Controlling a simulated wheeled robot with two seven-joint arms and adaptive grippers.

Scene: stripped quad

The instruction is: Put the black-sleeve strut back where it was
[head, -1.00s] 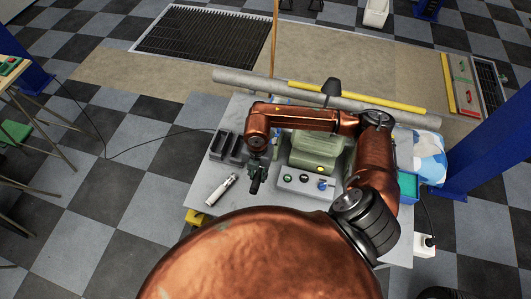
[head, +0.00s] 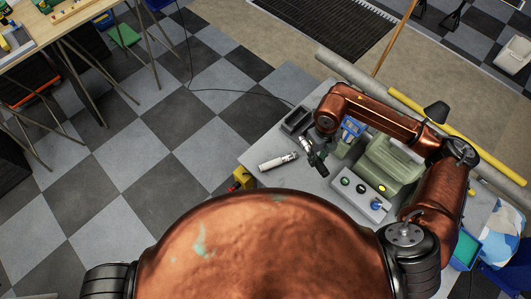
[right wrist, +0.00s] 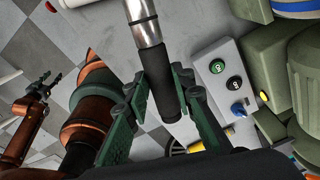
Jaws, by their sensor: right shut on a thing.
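The black-sleeve strut is a silver tube (head: 276,161) with a black grip sleeve (right wrist: 163,85). My right gripper (head: 316,160) is shut on the black sleeve; its green fingers (right wrist: 161,98) close on either side of it in the right wrist view. I cannot tell whether the strut touches the table. My left gripper (right wrist: 44,84) shows only at the left of the right wrist view, open, empty and well away from the strut.
The grey table (head: 257,150) carries a dark tray (head: 297,119), a green housing (head: 388,160) and a grey control box (head: 365,187) with buttons, close to my right gripper. A yellow item (head: 242,179) is at the table's left edge. Checkered floor lies open to the left.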

